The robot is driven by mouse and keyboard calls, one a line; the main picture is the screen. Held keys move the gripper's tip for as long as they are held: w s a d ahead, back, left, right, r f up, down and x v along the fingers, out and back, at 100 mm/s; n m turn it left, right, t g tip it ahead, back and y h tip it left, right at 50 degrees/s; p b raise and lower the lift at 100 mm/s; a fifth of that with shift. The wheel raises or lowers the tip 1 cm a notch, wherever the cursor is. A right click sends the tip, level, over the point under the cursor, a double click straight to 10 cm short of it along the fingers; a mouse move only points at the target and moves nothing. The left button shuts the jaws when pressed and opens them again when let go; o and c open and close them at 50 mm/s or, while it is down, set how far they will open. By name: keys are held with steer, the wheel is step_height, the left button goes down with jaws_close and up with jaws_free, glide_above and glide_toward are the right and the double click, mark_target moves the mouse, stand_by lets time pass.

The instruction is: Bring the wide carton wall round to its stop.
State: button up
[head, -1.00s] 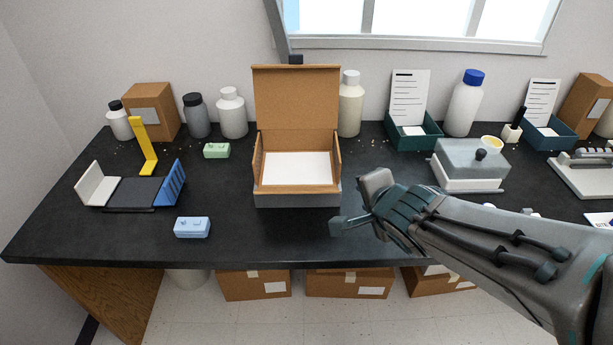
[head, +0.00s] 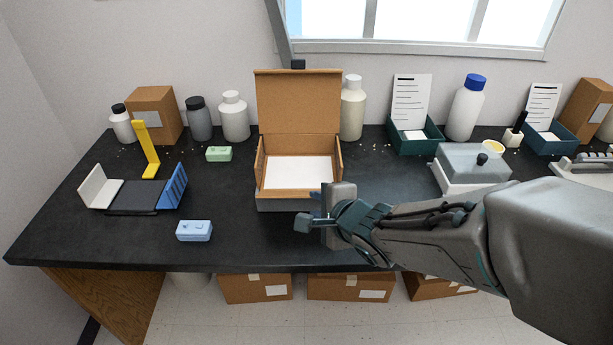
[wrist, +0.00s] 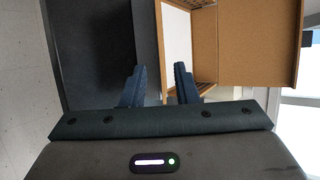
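The open cardboard carton (head: 262,168) stands in a grey base (head: 275,204) at the middle of the bench, with a white sheet (head: 297,172) inside. Its wide wall (head: 298,102) stands up at the back, tilted away from the opening; it also shows at the right of the wrist view (wrist: 258,45). Narrower side walls stand left and right. My gripper (head: 308,222) is in front of the carton's right front corner, apart from the wide wall. In the wrist view its two fingers (wrist: 158,85) are spread with nothing between them. My wrist hides the carton's right front corner.
Blue (head: 194,231) and green (head: 219,154) blocks lie left of the carton. A black plate (head: 140,197) with white, yellow and blue upright panels is farther left. Bottles (head: 352,110) stand behind. A grey-lidded box (head: 470,165) is at right. The bench front is mostly clear.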

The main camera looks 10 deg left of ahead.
mark_target(300, 197)
steer(key=b+x, duration=0.4)
steer(key=x, duration=0.7)
steer(key=shift+w, duration=0.1)
jaws_close()
